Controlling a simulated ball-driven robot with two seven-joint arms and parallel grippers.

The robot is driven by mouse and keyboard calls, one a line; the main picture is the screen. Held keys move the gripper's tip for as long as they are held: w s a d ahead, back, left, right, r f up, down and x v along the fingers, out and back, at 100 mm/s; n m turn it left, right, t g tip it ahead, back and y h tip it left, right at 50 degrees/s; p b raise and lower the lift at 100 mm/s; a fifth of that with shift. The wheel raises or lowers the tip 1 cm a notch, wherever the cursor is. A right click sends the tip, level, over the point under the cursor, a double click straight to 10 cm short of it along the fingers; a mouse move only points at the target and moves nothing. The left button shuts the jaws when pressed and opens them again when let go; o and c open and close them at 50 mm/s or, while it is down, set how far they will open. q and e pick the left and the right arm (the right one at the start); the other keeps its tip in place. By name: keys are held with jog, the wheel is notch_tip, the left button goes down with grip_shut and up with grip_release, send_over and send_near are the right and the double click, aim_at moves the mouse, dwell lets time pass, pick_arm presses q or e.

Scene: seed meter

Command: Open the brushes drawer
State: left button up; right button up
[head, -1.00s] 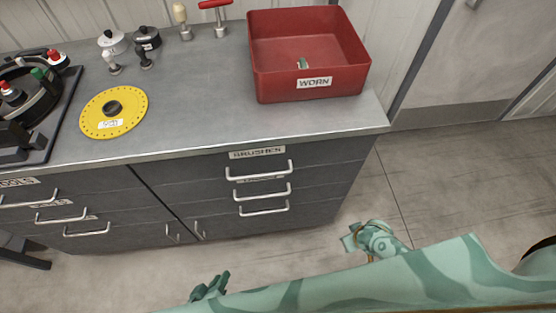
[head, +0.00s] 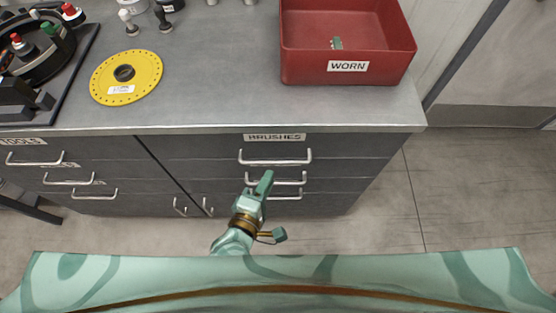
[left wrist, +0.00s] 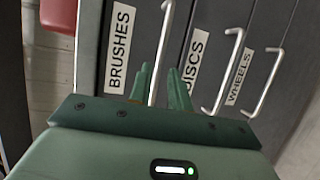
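The brushes drawer (head: 340,148) is the top dark grey drawer at the right of the cabinet and looks closed. Its label (head: 275,137) reads BRUSHES, and a silver bar handle (head: 275,161) sits below it. My left gripper (head: 265,180) is in front of this drawer stack, its fingertips just below the top handle in the head view. In the left wrist view the two green fingers (left wrist: 160,80) are apart, with the brushes handle (left wrist: 163,40) showing between them. I cannot tell whether they touch it. My right gripper is not in view.
Below are the discs drawer (left wrist: 205,60) and wheels drawer (left wrist: 245,75) with similar handles. On the counter stand a red bin (head: 345,50) labelled WORN and a yellow disc (head: 126,90). More drawers with handles (head: 68,182) are at the left. Floor at the right is clear.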

aim_at(278, 161)
pick_arm(q)
jog(key=b+x, duration=0.1)
jog(key=x, duration=0.6)
jog(key=shift+w, duration=0.2)
grip_shut()
